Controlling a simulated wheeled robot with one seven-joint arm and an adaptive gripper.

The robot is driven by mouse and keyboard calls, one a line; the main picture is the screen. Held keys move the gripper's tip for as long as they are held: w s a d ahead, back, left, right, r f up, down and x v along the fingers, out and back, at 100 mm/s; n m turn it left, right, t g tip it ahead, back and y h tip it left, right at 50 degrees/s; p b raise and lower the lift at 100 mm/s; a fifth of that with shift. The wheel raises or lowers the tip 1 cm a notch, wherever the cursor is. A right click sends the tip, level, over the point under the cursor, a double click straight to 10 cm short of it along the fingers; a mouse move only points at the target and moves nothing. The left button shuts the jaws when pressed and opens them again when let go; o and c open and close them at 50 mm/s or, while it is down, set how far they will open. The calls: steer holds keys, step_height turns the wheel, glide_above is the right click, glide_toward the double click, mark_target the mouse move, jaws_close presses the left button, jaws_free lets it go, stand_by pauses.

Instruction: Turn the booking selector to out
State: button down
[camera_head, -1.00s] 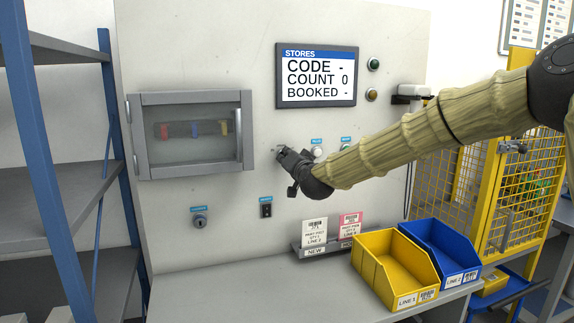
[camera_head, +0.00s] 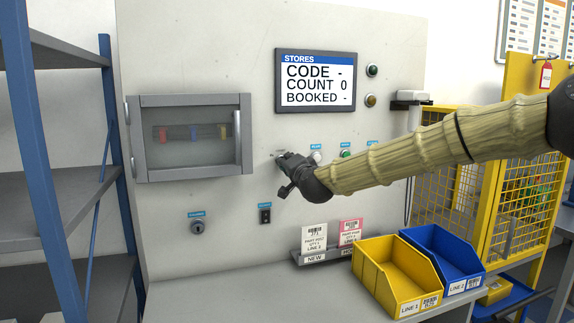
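My gripper (camera_head: 283,161) is at the grey upright panel, below the screen and just right of the glazed box. It is small and dark here, and I cannot tell whether its fingers are open or shut, or whether they touch anything. No booking selector is clearly readable; the spot at my fingertips is largely hidden by the gripper. The stores screen (camera_head: 317,80) reads CODE -, COUNT 0, BOOKED -. A key-type switch (camera_head: 197,228) and a black switch (camera_head: 265,216) sit lower on the panel, with labels too small to read.
A white button (camera_head: 317,157) and green button (camera_head: 345,154) lie right of my gripper, close to my arm. The glazed box (camera_head: 190,96) protrudes at left. Yellow (camera_head: 370,278) and blue (camera_head: 446,246) bins and a card holder (camera_head: 311,258) occupy the shelf's right; its left is clear.

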steer(key=shift+f, duration=0.1)
steer(key=c, duration=1.5)
jaws_free()
steer(key=shift+d, duration=0.1)
steer(key=v, duration=1.2)
